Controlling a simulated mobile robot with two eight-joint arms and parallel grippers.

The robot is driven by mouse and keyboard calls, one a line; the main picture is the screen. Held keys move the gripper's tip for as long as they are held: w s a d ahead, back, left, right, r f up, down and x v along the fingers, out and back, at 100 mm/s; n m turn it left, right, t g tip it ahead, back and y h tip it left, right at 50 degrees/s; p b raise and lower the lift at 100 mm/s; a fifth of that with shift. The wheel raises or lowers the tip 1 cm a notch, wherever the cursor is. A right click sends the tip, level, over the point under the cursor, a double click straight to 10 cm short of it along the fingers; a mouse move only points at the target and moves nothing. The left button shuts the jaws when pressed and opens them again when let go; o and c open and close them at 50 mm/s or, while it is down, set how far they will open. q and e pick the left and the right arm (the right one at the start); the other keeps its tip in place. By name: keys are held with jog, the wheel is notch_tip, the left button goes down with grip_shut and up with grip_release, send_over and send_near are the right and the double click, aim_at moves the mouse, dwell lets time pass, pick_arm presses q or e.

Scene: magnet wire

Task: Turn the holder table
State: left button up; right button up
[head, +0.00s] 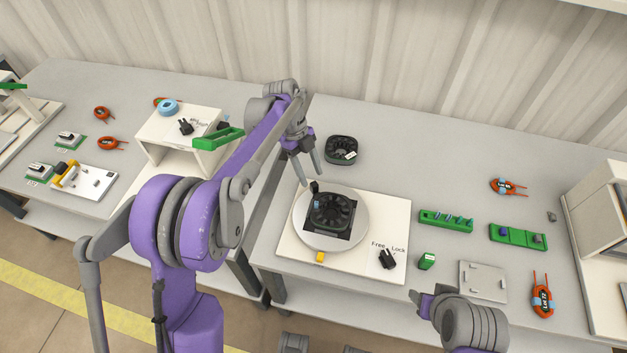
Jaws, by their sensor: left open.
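The holder table is a round grey turntable (301,225) on a white base plate (378,212). A black slotted round part (334,210) sits on a dark square at its middle. A small black post (314,187) stands at the turntable's back left edge, and a yellow block (320,257) is at its front. A black knob (387,259) sits by the "Free" and "Lock" labels. My left gripper (309,180) is open, pointing down just above the black post; whether it touches cannot be told. My right arm shows at the bottom right, its fingertips not clearly seen.
A second black round part (341,149) lies behind the base. Green holders (446,221), a green block (427,261), a grey plate (483,281) and orange coils (542,295) lie on the right. A white stand (173,131) is on the left table.

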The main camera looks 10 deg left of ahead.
pick_arm(q)
jog(key=v, duration=0.6)
jog(key=shift+r, duration=0.25)
jog(key=s+r+n+t+y+p, duration=0.1)
jog(key=s+r+n+t+p, duration=0.15)
jog(key=s+n, duration=0.35)
jog(key=s+r+n+t+y+p, duration=0.1)
jog(key=s+r+n+p, duration=0.1)
jog(key=s+r+n, duration=0.3)
jog(key=s+a+f+n+t+y+p, duration=0.1)
jog(key=s+f+n+t, duration=0.1)
jog(key=s+n, duration=0.4)
jog(key=s+a+f+n+t+y+p, duration=0.1)
jog(key=s+n+t, duration=0.1)
jog(key=s+n, duration=0.5)
jog(key=shift+s+f+p, duration=0.35)
jog(key=shift+s+p, duration=0.05)
jog(key=shift+s, duration=0.7)
